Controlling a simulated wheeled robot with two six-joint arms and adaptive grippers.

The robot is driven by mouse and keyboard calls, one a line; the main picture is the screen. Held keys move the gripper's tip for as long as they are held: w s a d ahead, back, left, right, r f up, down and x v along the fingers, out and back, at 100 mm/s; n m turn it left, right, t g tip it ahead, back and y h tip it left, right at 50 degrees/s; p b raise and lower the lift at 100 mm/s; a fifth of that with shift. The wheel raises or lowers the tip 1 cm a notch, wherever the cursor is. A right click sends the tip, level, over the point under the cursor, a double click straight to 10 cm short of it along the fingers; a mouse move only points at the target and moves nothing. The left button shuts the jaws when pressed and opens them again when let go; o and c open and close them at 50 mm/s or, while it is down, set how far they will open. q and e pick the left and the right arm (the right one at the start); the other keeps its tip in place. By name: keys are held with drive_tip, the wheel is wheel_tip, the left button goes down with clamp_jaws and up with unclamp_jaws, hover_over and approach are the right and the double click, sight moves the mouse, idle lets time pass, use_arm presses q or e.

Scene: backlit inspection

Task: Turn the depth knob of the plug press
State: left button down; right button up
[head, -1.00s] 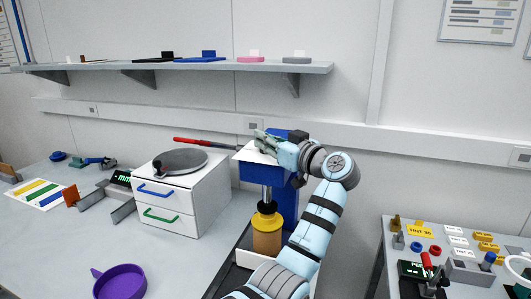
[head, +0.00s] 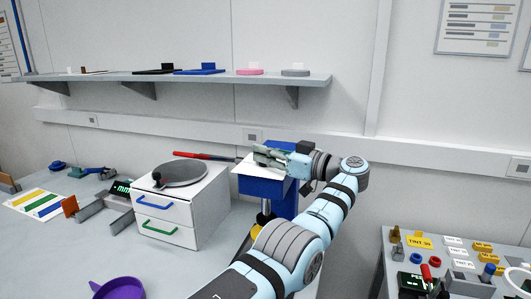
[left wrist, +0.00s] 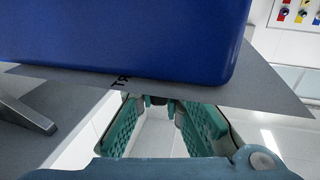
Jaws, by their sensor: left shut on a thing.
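The plug press (head: 262,187) is a blue machine at the back edge of the bench, right of a white drawer unit. In the left wrist view, the green-padded fingers (left wrist: 158,104) are shut on a small dark piece (left wrist: 155,100), seemingly the depth knob, which the fingers mostly hide. The blue head and the plate's edge fill the top of that view. My right gripper is out of view.
A wall shelf (head: 180,81) runs above. A purple pan (head: 120,288) stands in front. A side table with small parts is at right.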

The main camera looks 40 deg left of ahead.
use_arm(q)
drive_tip(key=c, duration=1.7)
unclamp_jaws()
drive_tip(key=shift+a+f, duration=0.1)
drive_tip(key=shift+a, duration=0.05)
